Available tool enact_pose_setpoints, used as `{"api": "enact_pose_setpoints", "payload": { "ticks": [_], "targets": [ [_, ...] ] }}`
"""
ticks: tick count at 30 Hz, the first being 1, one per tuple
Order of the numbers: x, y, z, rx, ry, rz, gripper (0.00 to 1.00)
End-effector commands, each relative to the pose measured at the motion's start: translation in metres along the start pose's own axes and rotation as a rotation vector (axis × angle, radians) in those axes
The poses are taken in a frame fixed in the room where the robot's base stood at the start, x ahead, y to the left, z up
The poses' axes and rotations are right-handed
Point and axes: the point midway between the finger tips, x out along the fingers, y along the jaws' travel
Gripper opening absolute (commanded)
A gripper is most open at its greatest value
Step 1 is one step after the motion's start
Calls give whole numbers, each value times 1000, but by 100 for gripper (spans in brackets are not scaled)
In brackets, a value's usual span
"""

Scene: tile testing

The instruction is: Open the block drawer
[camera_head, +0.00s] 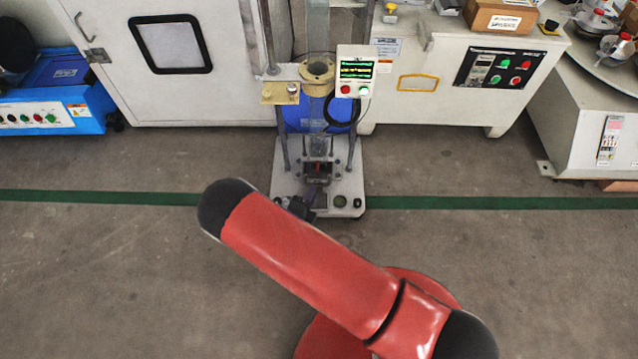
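A test rig stands in the middle of the view, with a grey base plate (347,188) on the floor and upright posts. Low between the posts is a small dark block assembly with a red part (318,168). This may be the block drawer, but it is too small to tell whether it is open or shut. My red arm reaches up from the bottom right. My gripper (308,200) is a small dark shape at the front of the base plate, just below the block assembly. The arm partly hides it, and its fingers and any contact are unclear.
A display box (357,72) and a blue drum (303,115) are at the rig. A white cabinet (130,95) and blue machine (55,105) stand left. A control-panel cabinet (440,105) stands right. The floor (520,270) is clear in front, crossed by a green line.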

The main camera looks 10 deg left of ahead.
Motion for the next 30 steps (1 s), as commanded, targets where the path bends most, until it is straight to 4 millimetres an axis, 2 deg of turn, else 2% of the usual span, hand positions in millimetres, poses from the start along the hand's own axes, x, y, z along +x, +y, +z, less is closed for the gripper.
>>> {"api": "enact_pose_setpoints", "payload": {
  "ticks": [3, 10, 20, 24, 30],
  "targets": [
    [21, 1, -1, 2, 4, 0, 17],
    [48, 0, -1, 4, 4, 1, 17],
    [52, 0, -1, 3, 3, 1, 17],
    [52, 0, -1, 3, 3, 1, 0],
    [52, 0, -1, 4, 3, 1, 0]
  ]
}}
